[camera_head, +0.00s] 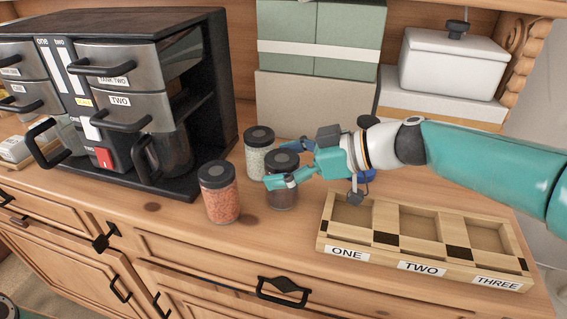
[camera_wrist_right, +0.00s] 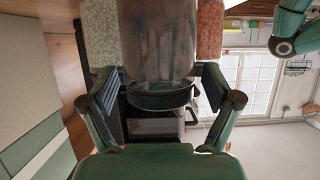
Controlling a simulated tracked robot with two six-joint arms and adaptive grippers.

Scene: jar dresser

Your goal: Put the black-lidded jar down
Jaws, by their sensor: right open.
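The black-lidded jar with dark brown contents (camera_head: 283,199) stands upright on the dresser top (camera_head: 290,232). My right gripper (camera_head: 280,164) reaches in from the right with its fingers open on either side of this jar, near its lid. In the right wrist view, the jar (camera_wrist_right: 160,45) appears upside down between the spread fingers (camera_wrist_right: 158,88), with gaps at both sides of its lid. Two other dark-lidded jars stand close by: one with pink grains (camera_head: 220,203) to the left, one with white grains (camera_head: 258,160) behind. My left gripper is not visible.
A wooden tray (camera_head: 384,256) with compartments labelled ONE, TWO and THREE sits at the right. A black coffee machine (camera_head: 120,24) stands at the left. Green boxes (camera_head: 350,30) and a white lidded container (camera_head: 452,70) are behind. The dresser's front strip is clear.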

